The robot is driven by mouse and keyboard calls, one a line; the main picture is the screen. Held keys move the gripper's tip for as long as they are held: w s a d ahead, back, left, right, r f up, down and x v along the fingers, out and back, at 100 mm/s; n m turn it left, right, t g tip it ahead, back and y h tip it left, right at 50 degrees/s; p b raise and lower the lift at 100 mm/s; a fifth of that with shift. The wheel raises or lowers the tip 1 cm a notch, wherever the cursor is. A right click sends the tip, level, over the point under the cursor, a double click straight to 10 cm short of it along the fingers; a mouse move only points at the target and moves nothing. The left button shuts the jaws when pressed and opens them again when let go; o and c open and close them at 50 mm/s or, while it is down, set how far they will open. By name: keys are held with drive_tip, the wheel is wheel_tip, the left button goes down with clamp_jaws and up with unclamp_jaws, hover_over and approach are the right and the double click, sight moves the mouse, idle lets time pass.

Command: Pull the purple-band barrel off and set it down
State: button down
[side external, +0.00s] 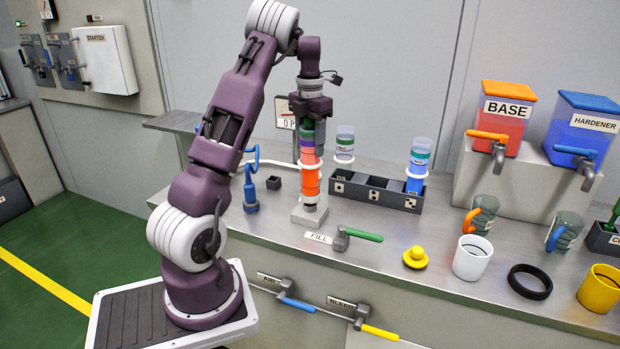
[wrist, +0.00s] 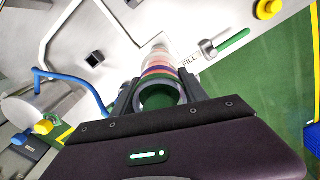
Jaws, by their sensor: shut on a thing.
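The purple-band barrel (side external: 307,146) stands upright above a grey fill block (side external: 309,214), with a green top, a purple band, red-orange contents and a white ring around it. My gripper (side external: 312,122) points down and is shut on its green upper end. In the wrist view the fingers (wrist: 158,97) clasp both sides of the barrel (wrist: 160,72), its green open top facing me. The lower end is in line with the block's nozzle; I cannot tell whether they touch.
A dark rack (side external: 375,190) to the right has empty slots and holds a blue-filled barrel (side external: 418,165). Another barrel (side external: 345,145) stands behind it. A blue hand tool (side external: 250,192) and a small dark box (side external: 273,183) are left. The green-handled fill lever (side external: 358,236) is in front.

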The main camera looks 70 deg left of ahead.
sight(310, 128)
drive_tip(key=shift+r, duration=0.1)
drive_tip(key=shift+r, duration=1.9)
